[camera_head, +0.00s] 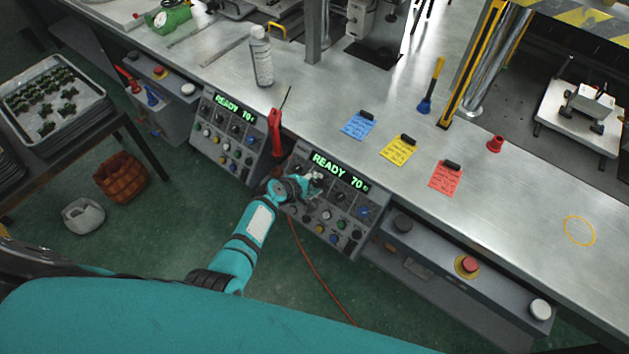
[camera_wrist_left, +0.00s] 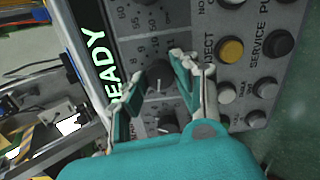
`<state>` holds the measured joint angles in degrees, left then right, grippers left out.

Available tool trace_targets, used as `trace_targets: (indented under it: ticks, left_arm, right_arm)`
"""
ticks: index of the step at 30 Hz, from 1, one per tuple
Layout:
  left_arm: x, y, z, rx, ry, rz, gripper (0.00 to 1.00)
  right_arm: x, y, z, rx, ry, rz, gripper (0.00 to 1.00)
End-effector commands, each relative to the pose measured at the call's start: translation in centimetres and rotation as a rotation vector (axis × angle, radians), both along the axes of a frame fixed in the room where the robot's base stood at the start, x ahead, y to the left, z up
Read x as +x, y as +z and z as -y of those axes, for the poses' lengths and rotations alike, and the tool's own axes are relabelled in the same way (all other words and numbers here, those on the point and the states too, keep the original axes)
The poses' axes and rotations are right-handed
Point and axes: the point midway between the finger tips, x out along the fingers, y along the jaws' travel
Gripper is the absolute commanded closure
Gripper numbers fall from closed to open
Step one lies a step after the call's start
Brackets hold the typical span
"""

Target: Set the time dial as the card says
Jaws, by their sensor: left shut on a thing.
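My left gripper (camera_head: 312,181) is at the right-hand control panel (camera_head: 335,205), whose green display reads READY 70. In the left wrist view, my left gripper's fingers (camera_wrist_left: 160,76) sit on both sides of a dark dial (camera_wrist_left: 158,74) with a numbered scale around it, and are shut on it. The dial's label cannot be read, and the gripper hides it in the head view. A second dark dial (camera_wrist_left: 165,121) is beside it. A blue card (camera_head: 359,126), a yellow card (camera_head: 398,150) and a red card (camera_head: 445,178) lie on the bench; their writing is too small to read.
The bench (camera_head: 520,200) has a spray bottle (camera_head: 262,58), a blue brush (camera_head: 430,90) and a small red cup (camera_head: 495,144). A red-handled tool (camera_head: 275,130) is left of the panel. A red button (camera_head: 467,265) is to its right. A thin orange cable (camera_head: 315,265) hangs below.

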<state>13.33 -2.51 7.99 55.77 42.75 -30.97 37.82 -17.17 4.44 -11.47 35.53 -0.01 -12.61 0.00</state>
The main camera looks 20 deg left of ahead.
Motion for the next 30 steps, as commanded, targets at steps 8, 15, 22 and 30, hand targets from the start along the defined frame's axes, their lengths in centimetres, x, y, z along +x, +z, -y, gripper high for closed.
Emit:
trace_targets:
  ticks: [8,15,22,30]
  left_arm:
    - [-0.08,-0.01,0.0,-0.116,0.103,-0.044,1.0]
    - [-0.08,-0.08,0.0,-0.16,0.143,-0.06,1.0]
    - [-0.09,-0.12,-0.02,-0.169,0.153,-0.063,1.0]
    - [-0.1,-0.12,-0.03,-0.168,0.151,-0.062,0.69]
  right_arm:
    - [-0.01,0.59,-0.02,0.0,0.001,0.0,0.48]
    - [-0.02,0.74,0.0,0.0,0.001,0.0,0.48]
    - [-0.02,0.75,0.05,-0.001,0.001,0.0,0.48]
    - [-0.03,0.75,0.24,-0.003,0.001,0.0,0.48]
